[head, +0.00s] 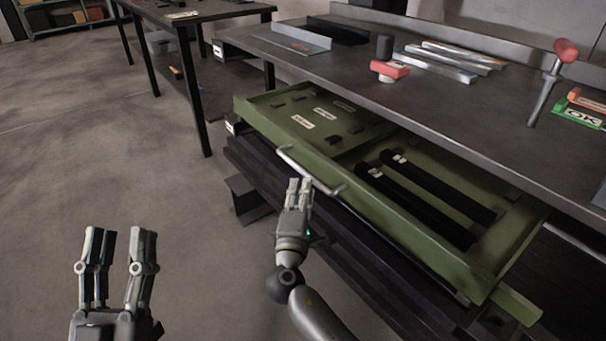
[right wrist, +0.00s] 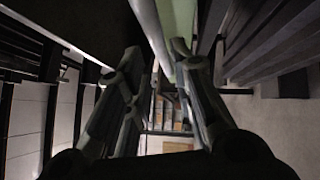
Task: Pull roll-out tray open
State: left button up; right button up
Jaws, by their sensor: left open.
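The green roll-out tray (head: 378,208) stands partly out from under the workbench, its inside open to view. A pale bar handle (head: 297,164) runs along its front. My right gripper (head: 299,183) is at the handle, its fingers close together around the bar. In the right wrist view the handle (right wrist: 148,22) passes between the fingers of my right gripper (right wrist: 156,58), and a strip of the green tray (right wrist: 182,15) shows beyond. The contact itself is partly hidden. My left gripper (head: 118,238) is open and empty over the floor at lower left, well away from the tray.
The tray holds two black strips (head: 425,195) and small labelled parts. On the workbench (head: 480,110) are metal bars (head: 450,62), a red-and-black item (head: 388,68), a red-headed tool (head: 547,85) and a green OK sign (head: 580,115). The floor (head: 100,150) at left is clear.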

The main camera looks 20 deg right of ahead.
aim_at(305, 170)
pick_arm(q)
jog(key=s+r+t, duration=0.1)
jog(key=s+r+t+h+b, duration=0.1)
jog(key=s+r, duration=0.1)
jog(key=shift+a+r+t, duration=0.15)
jog(key=shift+a+t, duration=0.05)
jog(key=shift+t, duration=0.2)
pick_arm(e)
jog(key=x, duration=0.7)
jog(key=shift+f, duration=0.1)
grip_shut()
